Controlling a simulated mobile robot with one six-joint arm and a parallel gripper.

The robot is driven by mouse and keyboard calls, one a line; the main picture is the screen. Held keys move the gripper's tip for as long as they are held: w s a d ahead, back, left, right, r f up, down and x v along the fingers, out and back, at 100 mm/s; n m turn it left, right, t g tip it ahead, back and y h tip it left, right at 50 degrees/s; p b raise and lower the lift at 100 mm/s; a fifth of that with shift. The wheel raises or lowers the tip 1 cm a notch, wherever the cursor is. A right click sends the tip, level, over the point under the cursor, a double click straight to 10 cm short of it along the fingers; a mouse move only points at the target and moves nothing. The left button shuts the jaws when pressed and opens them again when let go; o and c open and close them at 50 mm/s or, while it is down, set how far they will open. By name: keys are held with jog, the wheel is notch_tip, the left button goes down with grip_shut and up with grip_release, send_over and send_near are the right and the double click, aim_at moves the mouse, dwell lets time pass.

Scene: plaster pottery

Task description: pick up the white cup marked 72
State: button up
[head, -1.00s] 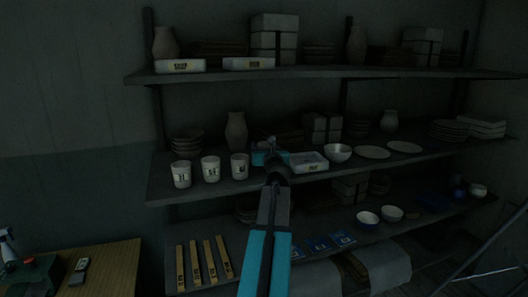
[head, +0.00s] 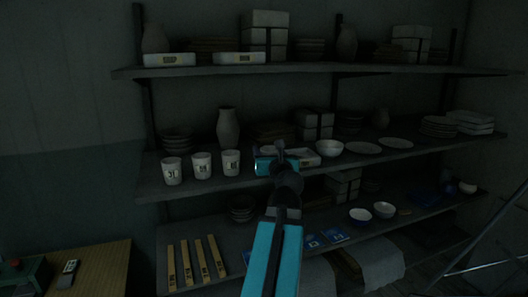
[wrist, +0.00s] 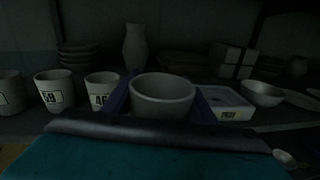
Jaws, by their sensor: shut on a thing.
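A white cup (wrist: 163,98) sits between the two blue fingers of my gripper (head: 270,162) in the wrist view. The gripper is shut on it. The cup looks upright and empty. Its number is hidden behind the gripper, and in the head view most of the cup is hidden too. Three more white cups with number labels stand in a row to the left on the middle shelf: a left one (head: 172,171), a middle one (head: 202,166) and a right one (head: 231,163). The right one (wrist: 102,92) seems marked 46 in the wrist view.
A white labelled tray (head: 303,158) is close on the right of my gripper, with a white bowl (head: 329,148) beyond it. A grey vase (head: 228,128) and stacked bowls (head: 176,143) stand behind. The upper shelf (head: 300,71) runs above.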

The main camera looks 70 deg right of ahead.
jog(key=shift+s+a, duration=0.45)
jog(key=shift+a, duration=0.15)
jog(key=shift+r, duration=0.1)
